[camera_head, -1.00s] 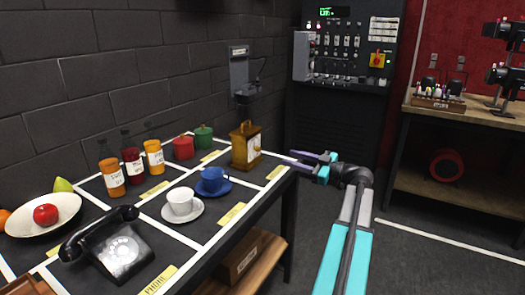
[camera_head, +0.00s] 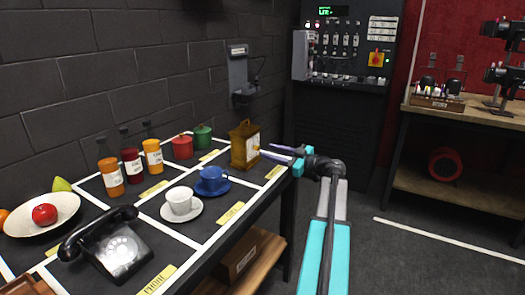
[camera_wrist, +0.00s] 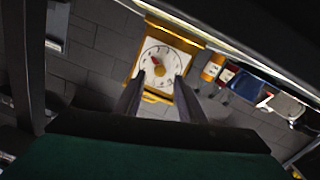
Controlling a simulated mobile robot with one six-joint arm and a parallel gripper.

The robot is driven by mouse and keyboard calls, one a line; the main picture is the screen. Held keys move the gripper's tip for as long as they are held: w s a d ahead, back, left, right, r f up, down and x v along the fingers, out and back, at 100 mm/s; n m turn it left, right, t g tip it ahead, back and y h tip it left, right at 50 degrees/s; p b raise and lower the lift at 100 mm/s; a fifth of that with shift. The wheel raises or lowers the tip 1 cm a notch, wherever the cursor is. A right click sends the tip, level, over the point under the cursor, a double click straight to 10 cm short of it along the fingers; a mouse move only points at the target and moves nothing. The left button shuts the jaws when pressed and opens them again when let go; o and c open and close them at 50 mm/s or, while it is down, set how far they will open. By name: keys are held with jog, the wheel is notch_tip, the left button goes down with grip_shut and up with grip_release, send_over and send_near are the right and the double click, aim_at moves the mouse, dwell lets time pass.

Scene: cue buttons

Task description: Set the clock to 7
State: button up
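The yellow-brown clock (camera_head: 239,150) stands at the far right end of the table. Its white face is turned toward my gripper (camera_head: 266,151), whose fingertips are close to it. In the wrist view the clock face (camera_wrist: 161,53) shows round, with a yellow hub and a short red hand pointing up-left in the picture. My gripper (camera_wrist: 158,88) is open there, one finger on each side of the lower part of the face. I cannot tell whether the fingertips touch the clock. The numerals are too small to read.
The table holds a blue cup (camera_head: 212,179), a white cup (camera_head: 180,201), a black telephone (camera_head: 114,248), bottles, two canisters and a fruit bowl (camera_head: 40,226). A wall box (camera_head: 240,70) hangs behind the clock.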

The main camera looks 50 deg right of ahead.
aim_at(256, 148)
jog(key=shift+w+a, duration=0.25)
jog(key=shift+w, duration=1)
jog(key=shift+w+a, duration=0.25)
jog(key=shift+w, duration=0.95)
grip_shut()
